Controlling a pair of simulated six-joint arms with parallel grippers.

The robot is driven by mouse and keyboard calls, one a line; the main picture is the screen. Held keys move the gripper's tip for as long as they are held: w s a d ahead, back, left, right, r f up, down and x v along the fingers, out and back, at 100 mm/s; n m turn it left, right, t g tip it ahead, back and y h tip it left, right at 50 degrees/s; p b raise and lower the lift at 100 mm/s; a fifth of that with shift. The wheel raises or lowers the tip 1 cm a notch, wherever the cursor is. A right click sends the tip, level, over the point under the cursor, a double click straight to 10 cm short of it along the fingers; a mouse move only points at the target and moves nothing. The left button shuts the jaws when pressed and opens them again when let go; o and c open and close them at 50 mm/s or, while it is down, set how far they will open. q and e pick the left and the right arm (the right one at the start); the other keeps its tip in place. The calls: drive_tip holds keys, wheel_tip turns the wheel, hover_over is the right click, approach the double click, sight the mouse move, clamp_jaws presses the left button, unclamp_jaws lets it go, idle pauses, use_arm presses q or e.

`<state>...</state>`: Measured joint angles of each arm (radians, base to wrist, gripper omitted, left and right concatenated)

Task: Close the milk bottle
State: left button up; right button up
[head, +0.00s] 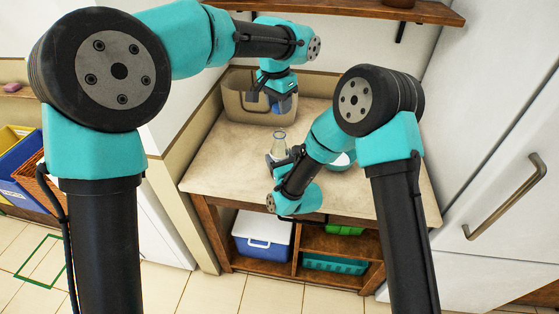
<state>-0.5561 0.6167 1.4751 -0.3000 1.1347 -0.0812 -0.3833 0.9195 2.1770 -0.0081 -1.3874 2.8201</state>
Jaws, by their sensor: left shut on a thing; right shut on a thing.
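The milk bottle (280,141) is a clear glass bottle, upright over the countertop, with its open-looking neck pointing up. My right gripper (279,158) is shut on it low down, and the gripper and arm hide its lower part. My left gripper (275,102) is higher and farther back, in front of the beige bin. It is shut on a small blue piece (285,105), which looks like a cap but is too small to be sure. The blue piece is above the bottle in the picture and apart from it.
The beige bin (235,101) stands at the back left of the countertop (215,160). A pale round dish (342,161) is partly hidden behind my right arm. A wooden shelf (350,9) hangs above. A white fridge (500,130) stands right. The countertop's left part is clear.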

use_arm(q)
hover_over(280, 134)
drive_tip(key=shift+s+a+f, duration=0.1)
drive_tip(key=shift+a+f, duration=0.05)
drive_tip(key=shift+f, duration=2.35)
drive_tip(key=shift+f, duration=0.1)
drive_tip(key=shift+f, duration=0.8)
drive_tip(key=shift+f, duration=0.5)
